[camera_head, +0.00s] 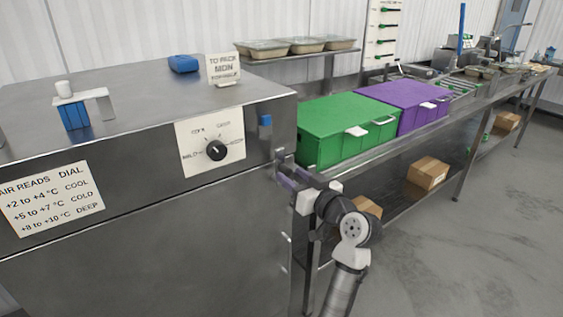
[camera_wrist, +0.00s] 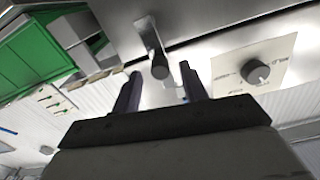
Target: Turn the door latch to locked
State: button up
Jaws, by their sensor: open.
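The door latch (camera_wrist: 158,67) shows in the wrist view as a dark rounded handle on a light metal plate (camera_wrist: 147,33). My gripper (camera_wrist: 160,76) is open there, its two fingers apart with the latch handle seen between them. I cannot tell whether the fingers touch it. In the head view my gripper (camera_head: 281,170) is at the right end of the steel cabinet front (camera_head: 150,225). There my fingers largely hide the latch, so its turned position is unclear.
A dial (camera_head: 216,150) on a white plate sits left of my gripper. A small blue part (camera_head: 265,120) is above it. A green box (camera_head: 345,125) and a purple box (camera_head: 405,98) stand on the bench to the right. Open floor (camera_head: 480,240) lies at right.

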aim_at(281, 167)
jog(key=p+x, duration=0.1)
jog(key=x, duration=0.4)
jog(key=shift+w+a, duration=0.25)
jog(key=shift+w, duration=0.05)
